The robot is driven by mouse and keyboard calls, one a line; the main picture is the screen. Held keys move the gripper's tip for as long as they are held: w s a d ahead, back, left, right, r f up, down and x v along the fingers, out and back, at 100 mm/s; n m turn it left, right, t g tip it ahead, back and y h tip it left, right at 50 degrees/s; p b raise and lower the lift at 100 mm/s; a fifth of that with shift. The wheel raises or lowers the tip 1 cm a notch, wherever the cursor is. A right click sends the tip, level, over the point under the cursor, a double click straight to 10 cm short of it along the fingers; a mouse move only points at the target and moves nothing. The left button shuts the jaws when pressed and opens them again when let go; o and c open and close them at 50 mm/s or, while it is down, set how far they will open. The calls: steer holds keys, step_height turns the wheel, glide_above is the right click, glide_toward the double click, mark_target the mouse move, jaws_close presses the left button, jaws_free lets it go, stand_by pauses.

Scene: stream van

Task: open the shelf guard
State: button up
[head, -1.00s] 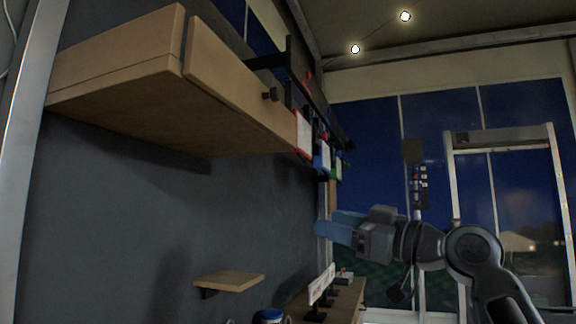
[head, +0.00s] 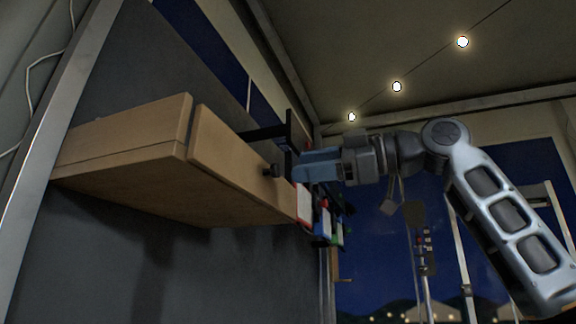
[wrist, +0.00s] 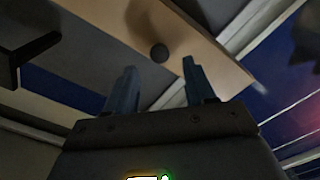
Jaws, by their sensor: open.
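The shelf guard (head: 235,155) is a pale wooden front panel on the wall-mounted wooden box shelf (head: 110,165). It stands closed against the box, with a thin gap at its left edge. A small dark round knob (head: 272,171) sticks out near its right end. In the wrist view the panel (wrist: 205,50) runs diagonally, and the knob (wrist: 159,53) lies ahead, between the lines of the fingers. My gripper (head: 299,166) has blue fingers pointing left at the knob, level with it. In the wrist view my gripper (wrist: 158,80) is open and empty, apart from the knob.
A dark bracket (head: 262,132) projects above the panel, and it also shows in the wrist view (wrist: 22,58). Several coloured hanging items (head: 322,218) are just below and right of the shelf end. A string of lights (head: 397,86) hangs under the ceiling.

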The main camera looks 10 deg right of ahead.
mark_target(279, 170)
steer(key=shift+p+x, duration=0.4)
steer(key=shift+x, duration=1.85)
jaws_close()
